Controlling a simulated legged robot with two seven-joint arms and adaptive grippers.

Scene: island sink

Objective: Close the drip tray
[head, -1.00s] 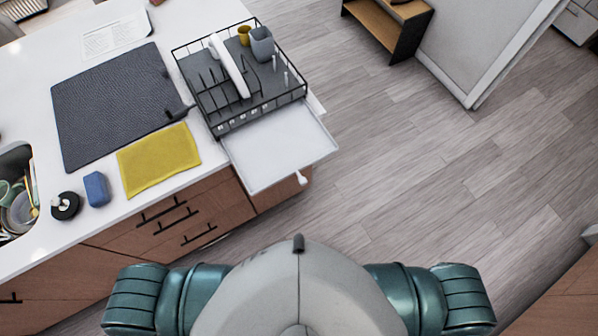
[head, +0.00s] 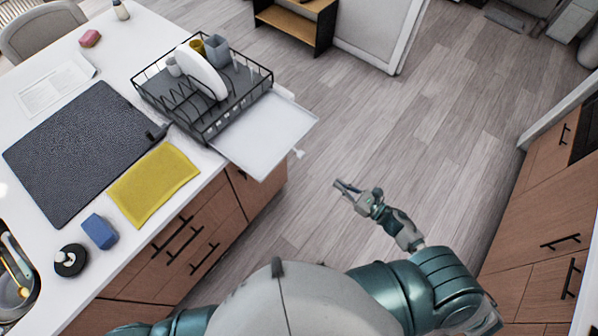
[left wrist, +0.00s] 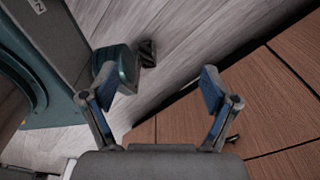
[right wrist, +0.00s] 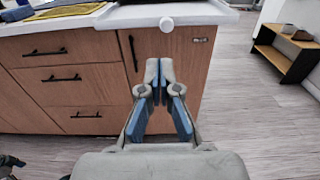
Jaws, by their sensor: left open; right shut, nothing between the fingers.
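The white drip tray (head: 268,132) sticks out from under the black dish rack (head: 222,118), past the counter's edge, in the head view. A small white knob (head: 298,154) is on its outer edge. The knob also shows at the top of the right wrist view (right wrist: 166,24). My right gripper (head: 338,184) is shut and empty, in the air to the right of and nearer than the tray, touching nothing. It shows shut in the right wrist view (right wrist: 159,88). My left gripper (left wrist: 160,82) is open and empty, low beside the wooden cabinet front; the head view does not show it.
The rack holds a white plate (head: 202,72) and cups. A yellow cloth (head: 153,184), blue sponge (head: 99,231) and dark mat (head: 80,150) lie on the counter. Wooden drawers (head: 180,240) stand below. The floor (head: 400,120) right of the counter is clear.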

